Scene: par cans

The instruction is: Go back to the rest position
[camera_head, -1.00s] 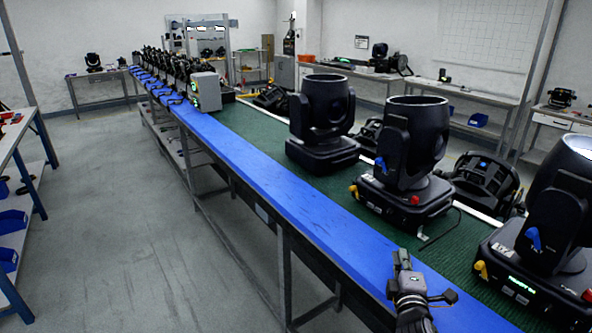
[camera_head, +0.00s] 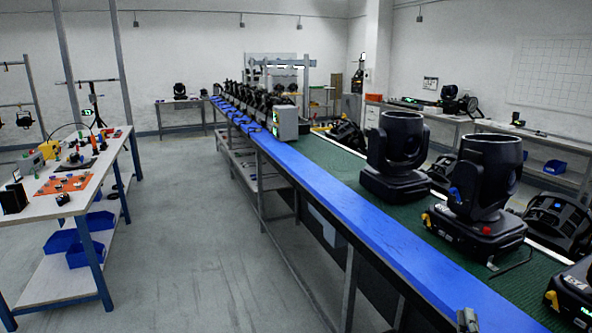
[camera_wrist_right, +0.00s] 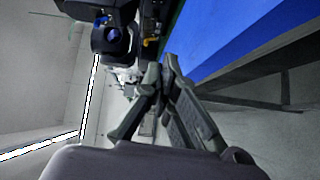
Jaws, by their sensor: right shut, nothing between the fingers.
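My right gripper (camera_head: 467,320) shows at the bottom edge of the head view, over the blue front strip (camera_head: 335,200) of the long bench; most of it is cut off. In the right wrist view my right gripper (camera_wrist_right: 163,75) has its fingers shut with nothing between them. The blue strip (camera_wrist_right: 225,35) and the bench's underside lie beside it there. A black moving-head light (camera_wrist_right: 110,38) is beyond the fingers. My left gripper is in neither view.
Black moving-head lights (camera_head: 480,195) (camera_head: 397,155) stand on the green bench top (camera_head: 340,170). A grey box (camera_head: 285,122) stands further along it. A side table (camera_head: 110,160) with small parts and blue bins (camera_head: 85,253) is at left. The grey floor between is clear.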

